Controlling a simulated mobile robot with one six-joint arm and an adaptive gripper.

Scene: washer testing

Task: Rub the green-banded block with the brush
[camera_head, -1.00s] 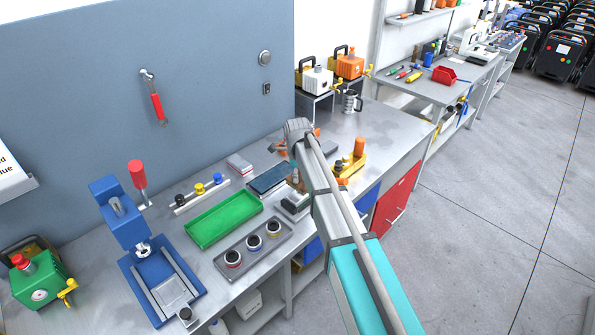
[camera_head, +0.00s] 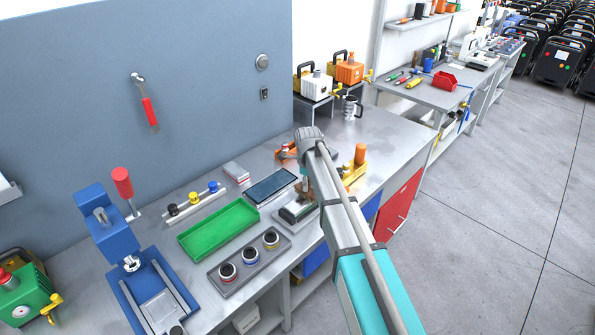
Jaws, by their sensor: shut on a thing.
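A small dark block (camera_head: 292,214) with a greenish look lies on the bench, right of the green tray. I take it for the green-banded block, but its band is too small to make out. My gripper (camera_head: 304,184) is mostly hidden by my own arm, just above and behind this block. A small brownish piece, likely the brush (camera_head: 302,196), shows under it, and my gripper is shut on it. I cannot tell whether the brush touches the block.
The empty green tray (camera_head: 219,231) and a grey tray (camera_head: 219,283) with three round dark pieces lie left. A dark flat panel (camera_head: 271,187) lies behind the block. A yellow fixture (camera_head: 355,170) stands right, a blue press (camera_head: 112,240) far left.

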